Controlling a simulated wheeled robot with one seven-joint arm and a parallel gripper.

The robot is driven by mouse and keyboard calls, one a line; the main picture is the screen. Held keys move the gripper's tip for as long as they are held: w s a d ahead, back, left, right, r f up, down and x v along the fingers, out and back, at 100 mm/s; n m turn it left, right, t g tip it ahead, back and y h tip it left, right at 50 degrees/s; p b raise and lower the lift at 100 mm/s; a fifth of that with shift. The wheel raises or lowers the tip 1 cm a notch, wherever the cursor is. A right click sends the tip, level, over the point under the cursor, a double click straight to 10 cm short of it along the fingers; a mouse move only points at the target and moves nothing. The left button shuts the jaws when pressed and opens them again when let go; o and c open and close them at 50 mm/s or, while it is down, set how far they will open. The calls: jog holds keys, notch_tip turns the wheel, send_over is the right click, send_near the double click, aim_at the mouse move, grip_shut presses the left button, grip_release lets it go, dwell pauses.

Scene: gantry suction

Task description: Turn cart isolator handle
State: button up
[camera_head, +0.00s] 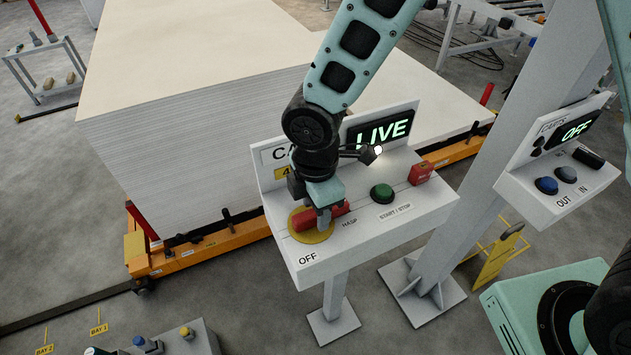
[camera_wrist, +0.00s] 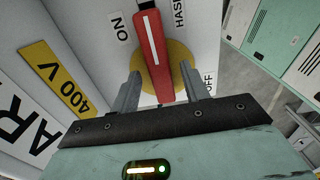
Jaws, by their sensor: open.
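The cart isolator handle is a red bar with a white line (camera_head: 337,212) on a yellow disc (camera_head: 316,238), at the left of a white sloping panel (camera_head: 365,235). A display on the panel reads LIVE (camera_head: 383,131). My gripper (camera_head: 323,222) is open over the handle and partly hides it. In the wrist view the red handle (camera_wrist: 150,42) runs between the two fingers (camera_wrist: 160,74), with one on each side and yellow gaps beside it. ON, HASP and OFF labels surround the disc. The handle's line lies between ON and HASP.
A green START/STOP button (camera_head: 381,193) and a red block (camera_head: 420,173) sit on the same panel, to the right. A second panel (camera_head: 560,190) with an OFF display stands further right. A large stack of white sheets (camera_head: 200,150) on an orange cart (camera_head: 215,245) is behind.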

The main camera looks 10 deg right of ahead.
notch_tip(320, 180, up, 17)
jog(key=b, duration=0.1)
dwell(0.3)
